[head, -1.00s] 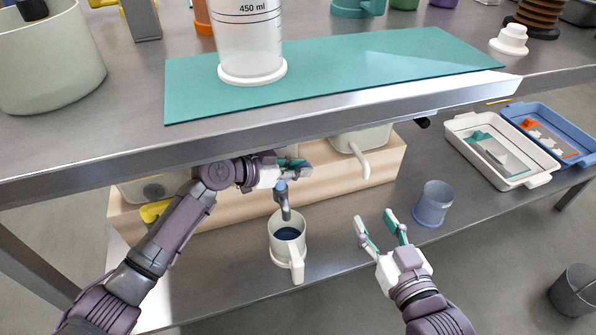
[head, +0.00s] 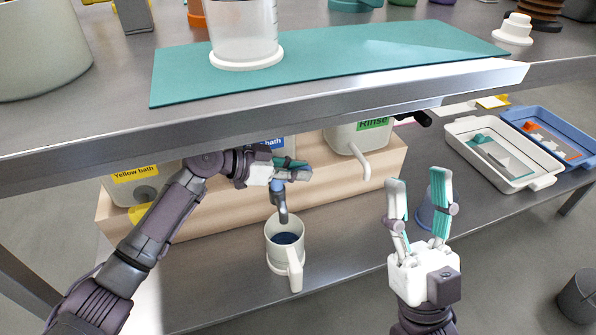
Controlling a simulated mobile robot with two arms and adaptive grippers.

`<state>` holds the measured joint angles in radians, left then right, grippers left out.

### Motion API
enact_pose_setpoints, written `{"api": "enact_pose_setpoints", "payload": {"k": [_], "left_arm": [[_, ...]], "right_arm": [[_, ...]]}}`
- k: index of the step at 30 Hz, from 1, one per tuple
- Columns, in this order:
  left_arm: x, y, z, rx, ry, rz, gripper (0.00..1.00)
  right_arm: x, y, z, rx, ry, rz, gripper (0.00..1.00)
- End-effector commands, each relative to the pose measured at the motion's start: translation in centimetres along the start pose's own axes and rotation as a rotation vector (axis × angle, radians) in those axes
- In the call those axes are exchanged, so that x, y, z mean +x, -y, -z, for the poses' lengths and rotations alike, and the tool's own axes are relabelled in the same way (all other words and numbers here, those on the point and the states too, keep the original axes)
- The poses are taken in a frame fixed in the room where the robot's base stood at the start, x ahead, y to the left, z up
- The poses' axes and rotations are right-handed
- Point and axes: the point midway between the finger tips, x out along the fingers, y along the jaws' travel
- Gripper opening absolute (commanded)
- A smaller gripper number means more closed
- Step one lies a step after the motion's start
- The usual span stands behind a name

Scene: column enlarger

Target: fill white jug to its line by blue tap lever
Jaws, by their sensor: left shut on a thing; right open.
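The white jug (head: 284,259) stands upright on the lower shelf with its handle toward me and dark blue liquid inside. Its fill line cannot be made out. The tank behind, with a blue label (head: 276,143), is largely hidden by the arm. My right gripper (head: 418,212) is open and empty, fingers up, to the right of the jug.
The yellow bath tank (head: 136,181) and the rinse tank (head: 357,136) sit on a wooden riser (head: 330,188). White (head: 497,180) and blue (head: 548,138) trays lie at right. The upper shelf edge (head: 300,105) overhangs.

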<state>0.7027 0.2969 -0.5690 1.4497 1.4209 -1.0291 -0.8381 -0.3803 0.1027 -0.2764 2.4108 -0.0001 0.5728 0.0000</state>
Motion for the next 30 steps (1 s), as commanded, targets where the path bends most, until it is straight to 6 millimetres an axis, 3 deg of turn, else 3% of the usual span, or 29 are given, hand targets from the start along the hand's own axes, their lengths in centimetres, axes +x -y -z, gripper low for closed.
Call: {"api": "enact_pose_setpoints", "payload": {"k": [5,6,11,22,30], "left_arm": [[0.0,-0.1,-0.1,0.0,0.003,-0.002,0.0],[0.0,-0.1,-0.1,0.0,0.003,-0.002,0.24],[0.0,-0.1,-0.1,0.0,0.003,-0.002,0.48],[-0.6,0.0,-0.1,0.0,0.001,0.0,0.48],[-5.6,0.1,-0.1,0.001,0.003,0.003,0.48]], "right_arm": [[0.0,0.0,0.0,0.0,0.002,0.0,0.5],[0.0,0.0,0.0,0.0,0.002,0.0,0.5],[0.0,0.0,0.0,0.0,0.003,0.0,0.5],[0.0,0.0,-0.1,-0.001,0.006,-0.001,0.5],[0.0,0.0,-0.1,0.0,0.005,0.0,0.5]]}}
